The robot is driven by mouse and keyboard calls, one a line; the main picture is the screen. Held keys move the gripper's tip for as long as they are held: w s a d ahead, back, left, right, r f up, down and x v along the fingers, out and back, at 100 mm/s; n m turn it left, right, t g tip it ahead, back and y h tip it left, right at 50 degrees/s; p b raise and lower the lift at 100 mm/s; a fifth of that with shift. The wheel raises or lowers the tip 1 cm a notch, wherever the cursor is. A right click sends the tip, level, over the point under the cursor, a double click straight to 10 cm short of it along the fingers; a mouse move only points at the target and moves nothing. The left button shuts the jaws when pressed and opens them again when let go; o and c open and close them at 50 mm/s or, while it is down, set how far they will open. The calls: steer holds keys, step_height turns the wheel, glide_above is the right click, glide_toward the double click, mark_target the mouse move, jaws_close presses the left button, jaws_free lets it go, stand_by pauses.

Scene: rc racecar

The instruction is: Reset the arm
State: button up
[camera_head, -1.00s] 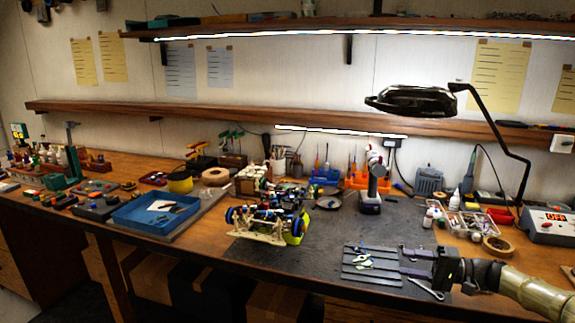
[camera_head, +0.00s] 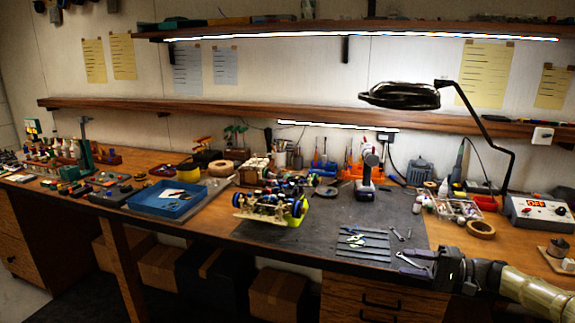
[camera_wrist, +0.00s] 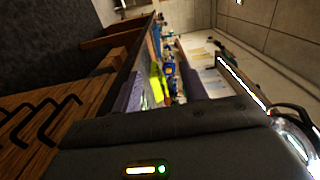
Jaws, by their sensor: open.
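My gripper (camera_head: 402,262) is at the lower right in the head view, pointing left at the front edge of the workbench (camera_head: 215,236). Its two fingers are apart, and nothing shows between them. My arm reaches in from the right edge. In the wrist view, the fingers of my gripper (camera_wrist: 160,84) stand apart, with the bench edge and blurred, sideways bench items beyond them. The striped dark tray or mat (camera_head: 361,254), with small tools on it, lies just left of the fingers.
The RC car (camera_head: 270,207) stands mid-bench, left of the striped mat. A drill (camera_head: 367,180), a tape roll (camera_head: 481,229) and a lamp (camera_head: 400,95) are farther back. A blue tray (camera_head: 168,199) is at left. Drawers (camera_head: 370,303) are below the bench front.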

steer(key=s+a+f+n+g+h, duration=0.1)
steer(key=s+a+f+g+h, duration=0.3)
steer(key=a, duration=0.5)
steer(key=s+a+f+g+h, duration=0.25)
steer(key=a+f+h, duration=0.3)
steer(key=a, duration=0.35)
steer(key=s+d+r+n+t+h, duration=0.15)
steer(key=s+t+h, duration=0.45)
steer(key=s, duration=1.2)
step_height(320, 180, up, 14)
steer(key=g+h+p, duration=0.1)
steer(key=g+p, duration=0.1)
steer(key=p, duration=1.2)
steer(key=shift+r+n+h+p, duration=0.2)
steer(key=shift+n+h+p, duration=0.15)
steer(key=shift+n, duration=0.1)
steer(key=shift+w+a+g, duration=0.1)
steer(key=shift+w+g, duration=0.05)
steer(key=shift+g, duration=0.1)
